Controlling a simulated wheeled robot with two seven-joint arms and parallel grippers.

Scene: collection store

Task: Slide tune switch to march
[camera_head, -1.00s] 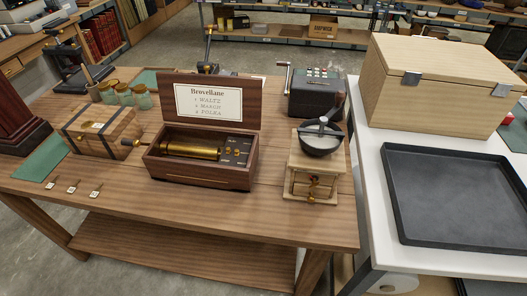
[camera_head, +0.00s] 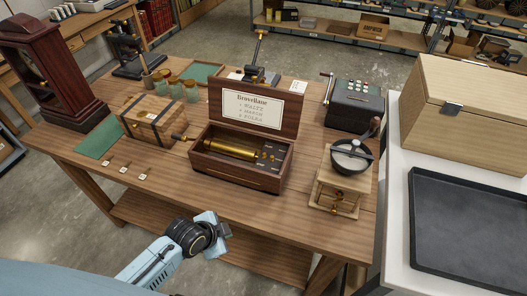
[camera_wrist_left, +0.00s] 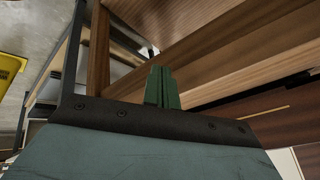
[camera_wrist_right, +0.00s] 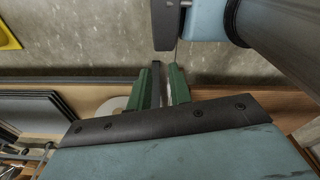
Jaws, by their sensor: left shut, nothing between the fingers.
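The music box (camera_head: 236,174) stands open on the wooden table, its lid up. A card (camera_head: 254,106) in the lid lists waltz, march and polka. Inside are a brass cylinder (camera_head: 231,148) and, to its right, a dark plate (camera_head: 270,158) with small brass parts; the tune switch's setting is too small to read. A crank (camera_head: 182,137) sticks out on the left. My left arm reaches in low before the table; its fingertips are not distinguishable in the head view. In the left wrist view my left gripper (camera_wrist_left: 162,86) is shut and empty. My right gripper (camera_wrist_right: 165,85) is open and empty, away from the box.
A banded wooden chest (camera_head: 152,121), glass jars (camera_head: 184,90) and a clock (camera_head: 52,75) stand left of the box. A grinder (camera_head: 346,172) and a black keyed machine (camera_head: 354,105) stand right. A white table holds a tray (camera_head: 470,225). The table front is fairly clear.

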